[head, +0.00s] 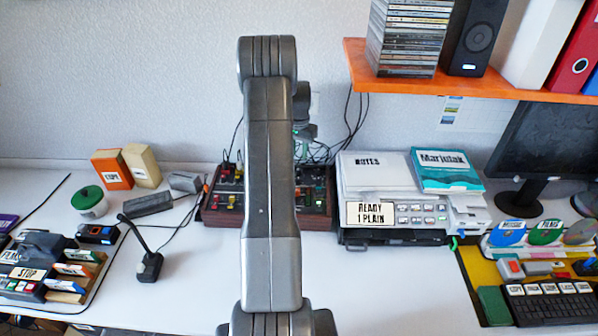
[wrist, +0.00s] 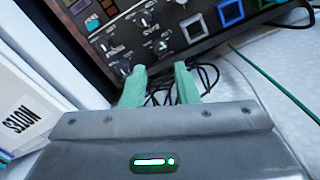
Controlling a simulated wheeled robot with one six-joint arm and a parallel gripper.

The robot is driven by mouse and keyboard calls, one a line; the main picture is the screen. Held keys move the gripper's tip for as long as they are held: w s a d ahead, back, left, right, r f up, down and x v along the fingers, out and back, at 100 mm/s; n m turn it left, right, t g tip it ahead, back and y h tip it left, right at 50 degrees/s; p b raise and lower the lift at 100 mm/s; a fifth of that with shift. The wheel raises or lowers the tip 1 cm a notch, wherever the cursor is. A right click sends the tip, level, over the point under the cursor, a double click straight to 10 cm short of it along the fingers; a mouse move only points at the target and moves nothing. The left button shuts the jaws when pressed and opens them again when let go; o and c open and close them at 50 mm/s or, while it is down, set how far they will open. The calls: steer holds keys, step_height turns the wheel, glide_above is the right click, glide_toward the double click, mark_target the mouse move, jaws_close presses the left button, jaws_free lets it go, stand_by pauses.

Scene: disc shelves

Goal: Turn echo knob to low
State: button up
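The dark control panel with a wooden edge stands against the wall, partly hidden by my arm in the head view (head: 318,208). In the wrist view the panel (wrist: 128,30) fills the top, with several small black knobs, such as one knob (wrist: 162,46) just above my fingers. The small labels are too blurred to tell which is the echo knob. My gripper (wrist: 160,69) has two green fingers, apart with nothing between them. The fingertips appear just short of the panel's lower knobs. Whether they touch the panel cannot be told.
Coloured square buttons (wrist: 230,12) sit beside the knobs. Black cables (wrist: 208,76) lie behind the fingers. A white printer (head: 375,172) stands right of the panel, and an orange shelf (head: 480,87) hangs above it. A microphone (head: 149,264) stands on the desk to the left.

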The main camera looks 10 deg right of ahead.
step_height(320, 180, down, 8)
steer(key=b, duration=0.2)
steer(key=shift+r+b, duration=0.2)
steer(key=shift+b, duration=0.15)
